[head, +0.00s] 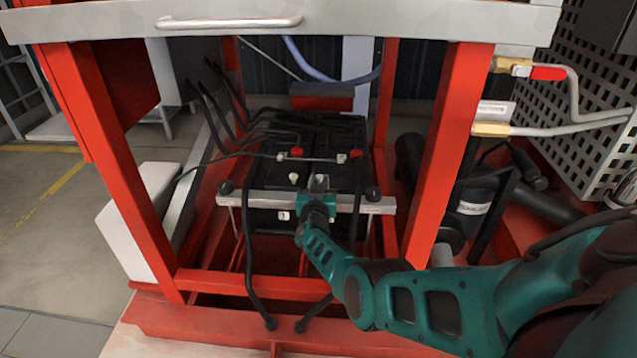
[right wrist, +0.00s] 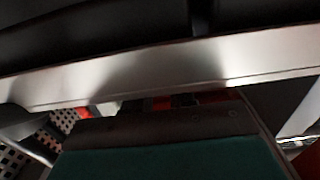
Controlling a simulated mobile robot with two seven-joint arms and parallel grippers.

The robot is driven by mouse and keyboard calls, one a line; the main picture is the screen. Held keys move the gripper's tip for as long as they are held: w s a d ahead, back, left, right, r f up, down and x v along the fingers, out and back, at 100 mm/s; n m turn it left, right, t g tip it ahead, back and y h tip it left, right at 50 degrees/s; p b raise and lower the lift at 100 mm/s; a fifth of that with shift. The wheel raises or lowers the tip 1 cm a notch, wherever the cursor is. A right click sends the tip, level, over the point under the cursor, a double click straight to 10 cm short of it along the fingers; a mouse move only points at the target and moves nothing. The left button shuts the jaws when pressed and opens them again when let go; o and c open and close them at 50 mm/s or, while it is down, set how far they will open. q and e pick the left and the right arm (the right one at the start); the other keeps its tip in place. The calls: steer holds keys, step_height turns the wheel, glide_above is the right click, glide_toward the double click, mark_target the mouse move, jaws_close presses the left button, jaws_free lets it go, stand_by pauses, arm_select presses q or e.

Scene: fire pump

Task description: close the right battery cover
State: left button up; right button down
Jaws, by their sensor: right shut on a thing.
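A black battery (head: 330,165) sits low inside the red frame, with red and white caps on its top. I cannot clearly tell a right battery cover apart from the black top. A metal bar (head: 262,199) with black knobs runs across the battery's front; a bright metal bar also crosses the right wrist view (right wrist: 170,68). My right gripper (head: 318,187) reaches in from the right, at the middle of this bar, and appears shut on it. The gripper hides the middle of the bar and part of the battery front. My left gripper is in neither view.
Red posts (head: 452,140) stand on both sides, and a grey panel with a handle (head: 230,22) lies above. Black cables (head: 240,105) run to the battery from the left. Pipes and a perforated guard (head: 590,130) stand at the right.

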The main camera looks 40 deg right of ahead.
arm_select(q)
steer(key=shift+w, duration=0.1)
arm_select(e)
steer(key=shift+f, duration=0.15)
steer(key=c, duration=1)
jaws_free()
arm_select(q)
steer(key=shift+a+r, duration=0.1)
arm_select(e)
steer(key=shift+o, duration=0.2)
steer(key=shift+s+a+r+p, duration=0.2)
steer(key=shift+s+a+p, duration=0.25)
steer(key=shift+p, duration=0.2)
steer(key=p+v, duration=0.2)
steer(key=v, duration=0.1)
steer(key=shift+r, duration=0.1)
arm_select(q)
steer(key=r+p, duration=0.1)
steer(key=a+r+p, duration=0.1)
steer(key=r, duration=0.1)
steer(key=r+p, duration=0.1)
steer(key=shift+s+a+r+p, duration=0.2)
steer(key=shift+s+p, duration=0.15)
steer(key=shift+p, duration=0.05)
arm_select(e)
steer(key=v, duration=0.8)
steer(key=shift+s+a+f, duration=0.2)
steer(key=shift+s+f, duration=0.05)
steer(key=shift+s, duration=0.05)
